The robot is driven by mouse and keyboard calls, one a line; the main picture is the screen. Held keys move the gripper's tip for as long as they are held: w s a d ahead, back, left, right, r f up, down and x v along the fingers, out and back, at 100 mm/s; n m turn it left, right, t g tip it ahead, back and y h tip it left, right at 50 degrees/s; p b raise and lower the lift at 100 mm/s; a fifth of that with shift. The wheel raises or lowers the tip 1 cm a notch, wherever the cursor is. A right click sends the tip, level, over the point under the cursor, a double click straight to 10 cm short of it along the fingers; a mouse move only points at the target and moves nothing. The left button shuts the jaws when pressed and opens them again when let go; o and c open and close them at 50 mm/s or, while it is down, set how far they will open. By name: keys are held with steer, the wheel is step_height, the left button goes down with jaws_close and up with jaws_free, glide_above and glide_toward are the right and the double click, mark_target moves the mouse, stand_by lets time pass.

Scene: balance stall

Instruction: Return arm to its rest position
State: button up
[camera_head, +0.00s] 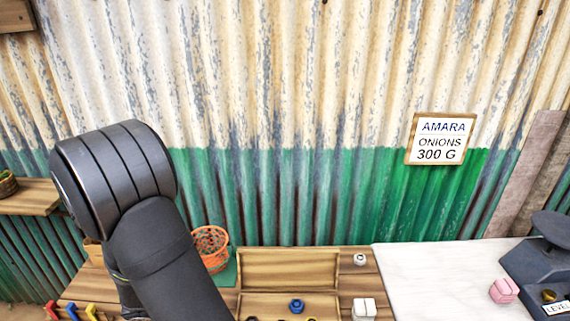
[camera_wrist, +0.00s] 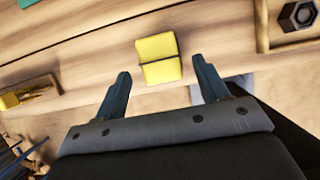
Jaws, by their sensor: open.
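My gripper (camera_wrist: 163,85) shows in the wrist view with its two dark fingers spread apart and nothing between them. A yellow block with a dark band (camera_wrist: 158,58) lies on the wooden counter just beyond the fingertips, apart from them. In the head view my dark arm rises at the left, bent at a large joint. My gripper is not visible there.
A wooden tray (camera_head: 288,254) holds a blue nut-like piece (camera_head: 297,305). An orange basket (camera_head: 211,247) stands behind my arm. White pieces (camera_head: 364,308), a pink block (camera_head: 504,290) and a dark scale (camera_head: 540,262) are to the right. The white surface (camera_head: 425,280) is mostly clear.

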steer(key=v, duration=0.5)
steer(key=x, duration=1.2)
steer(key=shift+f, duration=0.2)
step_height(320, 180, up, 2)
step_height(320, 180, up, 2)
steer(key=shift+r, duration=0.2)
steer(key=shift+d+r, duration=0.45)
steer(key=shift+d, duration=0.25)
